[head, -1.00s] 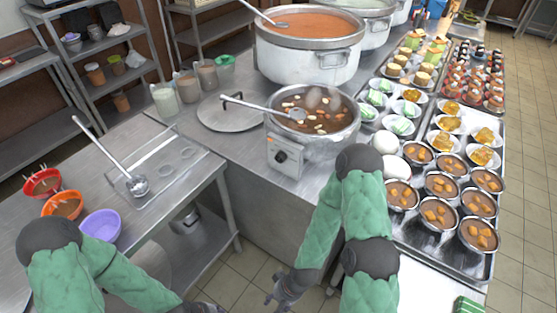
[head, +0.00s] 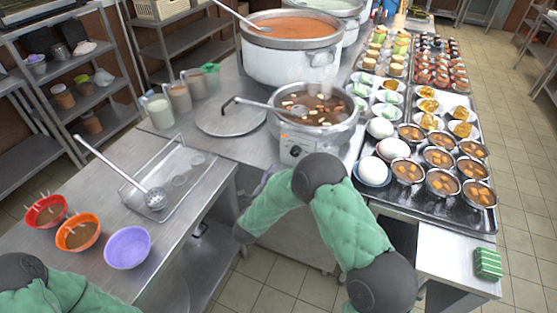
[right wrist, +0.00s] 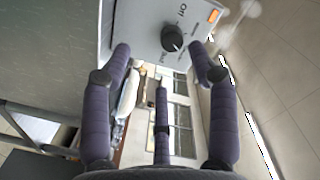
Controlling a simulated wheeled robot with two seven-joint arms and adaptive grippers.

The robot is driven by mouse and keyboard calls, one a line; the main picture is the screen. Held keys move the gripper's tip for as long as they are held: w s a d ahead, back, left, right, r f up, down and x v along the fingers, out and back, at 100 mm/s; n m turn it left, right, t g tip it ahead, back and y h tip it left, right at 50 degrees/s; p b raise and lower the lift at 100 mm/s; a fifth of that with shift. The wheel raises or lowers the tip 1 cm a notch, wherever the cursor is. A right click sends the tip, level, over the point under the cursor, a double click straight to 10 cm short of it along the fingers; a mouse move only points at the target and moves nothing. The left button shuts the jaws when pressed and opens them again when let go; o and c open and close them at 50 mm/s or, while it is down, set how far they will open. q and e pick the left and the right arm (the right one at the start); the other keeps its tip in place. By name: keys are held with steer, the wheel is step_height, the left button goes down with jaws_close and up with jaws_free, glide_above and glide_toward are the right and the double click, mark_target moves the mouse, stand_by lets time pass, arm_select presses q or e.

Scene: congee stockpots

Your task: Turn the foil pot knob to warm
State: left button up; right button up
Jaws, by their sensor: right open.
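The black knob (right wrist: 172,40) sits on the pale control box (right wrist: 150,20) in the right wrist view, with small print around it and an orange light (right wrist: 213,16); its exact setting is too small to read. The box also shows in the head view (head: 297,149), on the front of a steel pot (head: 350,118) of brown soup with pieces in it. My right gripper (right wrist: 160,62) is open and empty, its purple fingers spread below and to either side of the knob, with no clear contact. My left gripper is out of view; only my left arm shows.
A larger pot (head: 290,62) of orange soup stands behind. A round lid (head: 231,118) lies left of the soup pot. A ladle (head: 262,106) rests in the pot.

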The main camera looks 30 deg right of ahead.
mark_target(295, 152)
steer(key=shift+m+g+h, duration=0.3)
steer(key=shift+m+h, duration=0.3)
steer(key=b+x, duration=0.1)
steer(key=x, duration=0.2)
steer(key=r+b+x, duration=0.1)
steer(key=x, duration=0.5)
steer(key=shift+s+d+r+b, duration=0.1)
steer(key=shift+d+r+b, duration=0.2)
steer(key=shift+d+b, duration=0.1)
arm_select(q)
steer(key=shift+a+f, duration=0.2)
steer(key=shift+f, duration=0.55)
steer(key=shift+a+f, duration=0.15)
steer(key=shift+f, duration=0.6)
arm_select(e)
steer(key=shift+w+d+r, duration=0.1)
steer(key=shift+w+d, duration=0.25)
steer(key=c, duration=1.2)
